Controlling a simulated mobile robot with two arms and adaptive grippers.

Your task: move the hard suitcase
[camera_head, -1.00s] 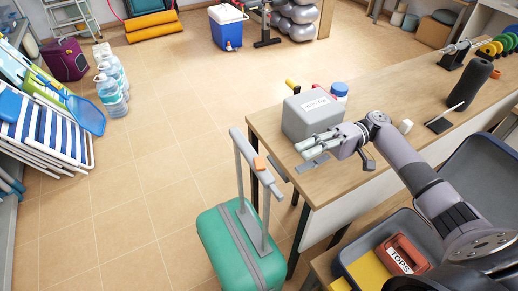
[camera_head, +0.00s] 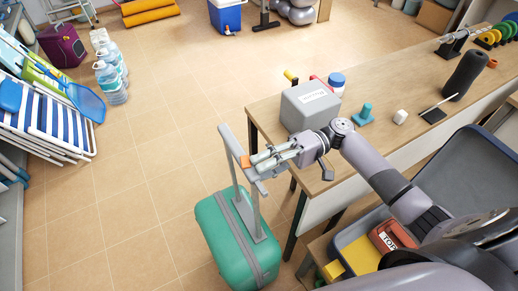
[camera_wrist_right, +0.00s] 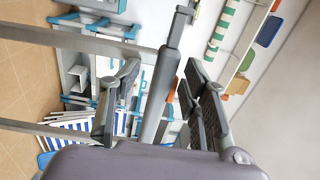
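The hard suitcase (camera_head: 215,232) is teal with a grey strap and stands upright on the tiled floor in front of the wooden table. Its grey pull handle (camera_head: 230,146) is extended upward, with an orange part on the grip. My right gripper (camera_head: 264,162) is at the handle's grip, above the suitcase. In the right wrist view the handle (camera_wrist_right: 170,58) runs between the two fingers of the right gripper (camera_wrist_right: 160,82), with gaps visible on both sides, so the fingers are open around it. My left gripper is not in view.
The wooden table (camera_head: 385,90) is at the right, holding a grey box (camera_head: 308,106), a teal object (camera_head: 364,115) and a black cylinder (camera_head: 465,76). Water bottles (camera_head: 110,82) and striped folded chairs (camera_head: 40,125) stand at the left. The floor (camera_head: 130,180) left of the suitcase is clear.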

